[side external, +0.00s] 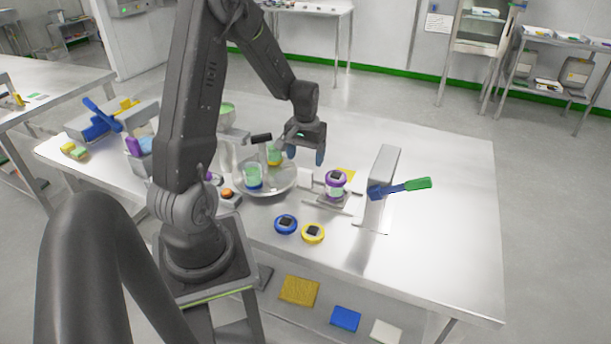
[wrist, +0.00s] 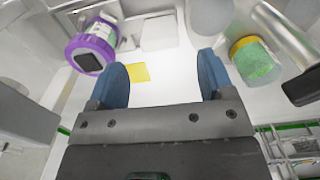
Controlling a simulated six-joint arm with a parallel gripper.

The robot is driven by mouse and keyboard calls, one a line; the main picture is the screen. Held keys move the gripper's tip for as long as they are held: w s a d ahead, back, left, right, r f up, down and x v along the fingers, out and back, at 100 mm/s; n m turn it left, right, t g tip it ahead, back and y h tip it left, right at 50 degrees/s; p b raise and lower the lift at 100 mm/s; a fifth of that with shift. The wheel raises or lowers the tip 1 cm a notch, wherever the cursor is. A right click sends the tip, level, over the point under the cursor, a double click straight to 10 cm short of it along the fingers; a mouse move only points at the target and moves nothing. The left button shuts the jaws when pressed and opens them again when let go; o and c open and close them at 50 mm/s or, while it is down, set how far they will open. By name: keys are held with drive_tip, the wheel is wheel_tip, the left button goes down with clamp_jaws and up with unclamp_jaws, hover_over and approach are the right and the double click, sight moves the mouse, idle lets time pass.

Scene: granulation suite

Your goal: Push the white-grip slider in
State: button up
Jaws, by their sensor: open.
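A white block that looks like the slider's white grip (side external: 305,177) stands at the left end of a small metal slide, between the round plate and a purple-lidded jar (side external: 336,183). In the wrist view, the white grip (wrist: 150,32) is beyond my fingertips, and the purple-lidded jar (wrist: 90,48) is to its left. My gripper (side external: 306,156) hangs above and behind the white grip, apart from it. In the wrist view, my gripper (wrist: 161,72) has its two blue fingers spread with nothing between them. How far the slider is in, I cannot tell.
A round metal plate (side external: 268,190) bears green-filled jars. A black handle (wrist: 302,86) and a yellow-rimmed jar (wrist: 256,62) are at the wrist view's right. A grey upright (side external: 382,172) with a green-ended lever (side external: 417,184) stands right of the slide. Blue (side external: 286,224) and yellow (side external: 313,233) lids lie in front.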

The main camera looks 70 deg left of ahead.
sight(306, 170)
wheel_tip(306, 170, down, 7)
drive_tip(key=shift+f, duration=0.1)
drive_tip(key=shift+c, duration=0.3)
